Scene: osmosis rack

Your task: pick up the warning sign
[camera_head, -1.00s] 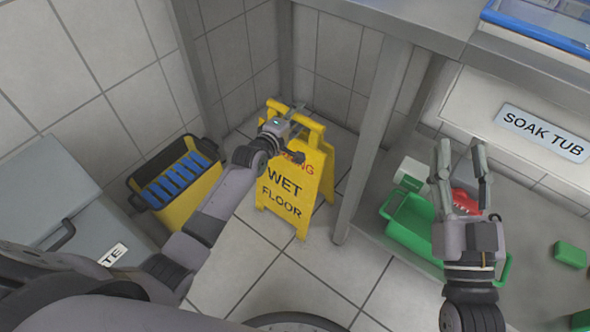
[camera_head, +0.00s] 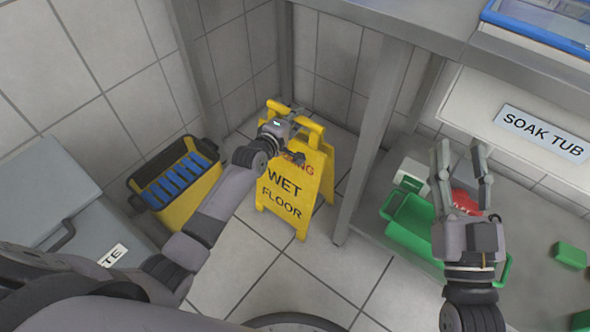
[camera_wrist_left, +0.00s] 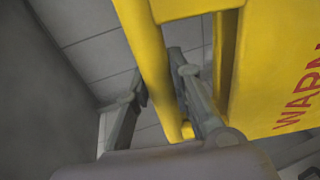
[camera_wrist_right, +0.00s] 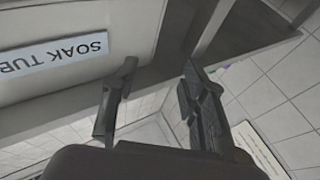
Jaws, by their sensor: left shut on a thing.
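The yellow warning sign (camera_head: 290,185) reads "WET FLOOR" and stands upright, folded open, on the tiled floor beside the steel table leg. My left gripper (camera_head: 291,122) is at its top. In the left wrist view, my left gripper (camera_wrist_left: 165,95) has its two fingers on either side of a yellow bar of the sign (camera_wrist_left: 275,75), and it is shut on that bar. Part of the sign's top is hidden behind my gripper. My right gripper (camera_head: 461,160) is open and empty in front of the soak tub; its spread fingers also show in the right wrist view (camera_wrist_right: 155,95).
A yellow mop bucket (camera_head: 181,180) with a blue insert stands left of the sign. A steel table leg (camera_head: 368,150) is close on its right. A green crate (camera_head: 408,222) sits on the lower shelf.

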